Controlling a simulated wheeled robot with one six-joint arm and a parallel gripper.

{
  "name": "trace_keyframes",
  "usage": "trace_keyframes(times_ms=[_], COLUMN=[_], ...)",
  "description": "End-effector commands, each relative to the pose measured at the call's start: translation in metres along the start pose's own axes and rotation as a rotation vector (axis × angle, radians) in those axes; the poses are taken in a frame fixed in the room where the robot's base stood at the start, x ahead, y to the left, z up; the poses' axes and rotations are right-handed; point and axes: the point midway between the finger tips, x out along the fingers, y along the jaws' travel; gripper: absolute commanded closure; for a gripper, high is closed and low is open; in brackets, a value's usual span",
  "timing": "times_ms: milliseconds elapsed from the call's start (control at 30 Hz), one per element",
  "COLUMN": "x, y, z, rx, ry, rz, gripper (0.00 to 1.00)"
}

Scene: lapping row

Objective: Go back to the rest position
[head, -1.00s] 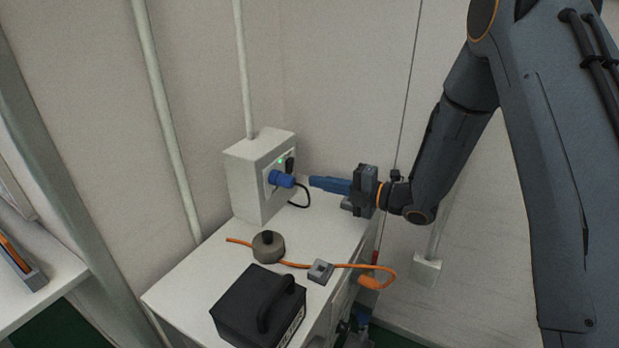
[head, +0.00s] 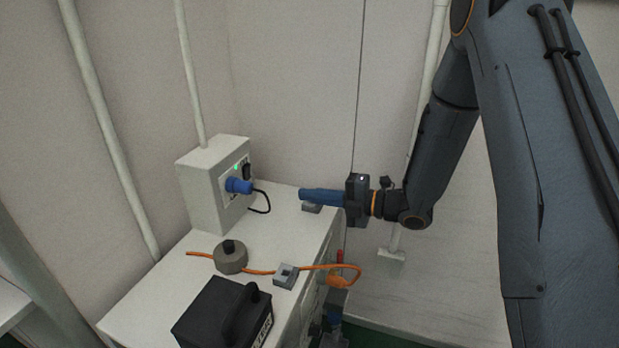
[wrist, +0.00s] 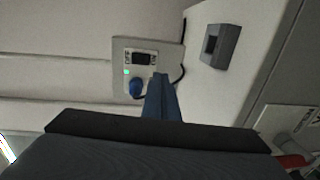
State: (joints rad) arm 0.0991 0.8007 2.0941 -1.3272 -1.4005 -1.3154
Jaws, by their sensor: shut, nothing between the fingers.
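My gripper (head: 303,195) shows in the head view with its blue fingers shut and empty, pointing left over the back right of the white cabinet top (head: 176,268). In the wrist view, the closed fingers (wrist: 161,85) point at the socket box. The white socket box (head: 203,200) stands at the cabinet's back, with a blue plug (head: 239,186) in its face and a green light lit. A clear gap lies between the fingertips and the plug. The box (wrist: 122,60) and plug (wrist: 136,88) also show in the wrist view.
A black case with a handle (head: 213,312), a grey round weight (head: 230,258) and a small grey block (head: 285,276) by an orange cable (head: 316,266) occupy the cabinet's front. Another grey block (head: 312,207) sits below my fingers. A wall pipe (head: 193,80) rises behind the box.

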Motion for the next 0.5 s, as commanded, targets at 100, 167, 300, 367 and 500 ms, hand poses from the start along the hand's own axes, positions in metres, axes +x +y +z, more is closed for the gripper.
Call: trace_keyframes(times_ms=[100,167,300,367,500], x=[-0.004,-0.010,-0.044,-0.065,-0.121], y=[0.008,0.011,0.018,0.020,0.025], z=[0.017,0.030,0.059,0.066,0.062], rx=[0.067,0.135,0.362,0.476,0.763], ry=[-0.101,-0.191,-0.466,-0.590,-0.883], rz=[-0.080,-0.141,-0.277,-0.320,-0.381], gripper=[1.00,1.00,1.00,1.00,1.00])
